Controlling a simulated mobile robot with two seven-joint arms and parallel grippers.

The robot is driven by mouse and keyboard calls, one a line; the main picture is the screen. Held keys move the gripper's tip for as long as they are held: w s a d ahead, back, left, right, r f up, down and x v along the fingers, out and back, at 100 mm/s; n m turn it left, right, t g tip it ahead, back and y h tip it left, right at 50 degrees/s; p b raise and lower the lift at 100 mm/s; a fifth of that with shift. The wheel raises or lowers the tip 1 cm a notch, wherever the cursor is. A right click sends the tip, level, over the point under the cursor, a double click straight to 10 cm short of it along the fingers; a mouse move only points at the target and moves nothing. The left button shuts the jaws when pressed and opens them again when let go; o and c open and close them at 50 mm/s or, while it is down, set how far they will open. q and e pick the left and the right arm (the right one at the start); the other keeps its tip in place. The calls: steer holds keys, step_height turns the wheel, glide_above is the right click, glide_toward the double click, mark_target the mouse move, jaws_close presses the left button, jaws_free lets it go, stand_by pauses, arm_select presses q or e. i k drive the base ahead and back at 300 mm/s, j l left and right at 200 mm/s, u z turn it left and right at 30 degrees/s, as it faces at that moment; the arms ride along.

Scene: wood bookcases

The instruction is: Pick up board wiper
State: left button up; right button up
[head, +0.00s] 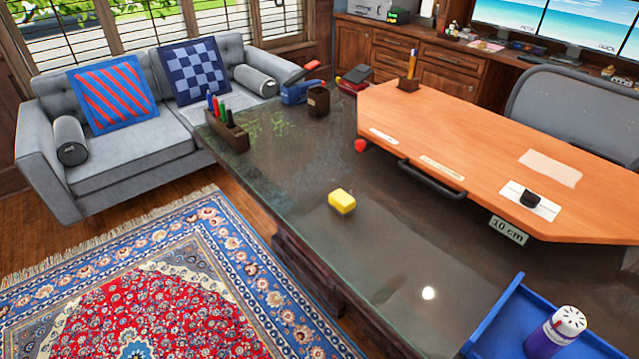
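A small yellow block (341,202), which looks like the board wiper, lies on the dark, glossy desk top (390,255). It sits near the desk's left long edge, with bare surface around it. It is fully visible and nothing touches it apart from the desk. Neither of my grippers shows in the head view.
An orange-brown wooden board (470,140) with a black handle (432,182) covers the desk's right side. A blue tray (505,310) and a purple, white-topped canister (560,330) are at lower right. A pen holder (228,132) and a brown cup (318,101) stand at the far end.

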mark_target(345, 205)
steer(key=i+j+z, duration=0.25)
steer(key=z, duration=0.2)
steer(key=i+j+z, duration=0.2)
steer(key=j+z, duration=0.25)
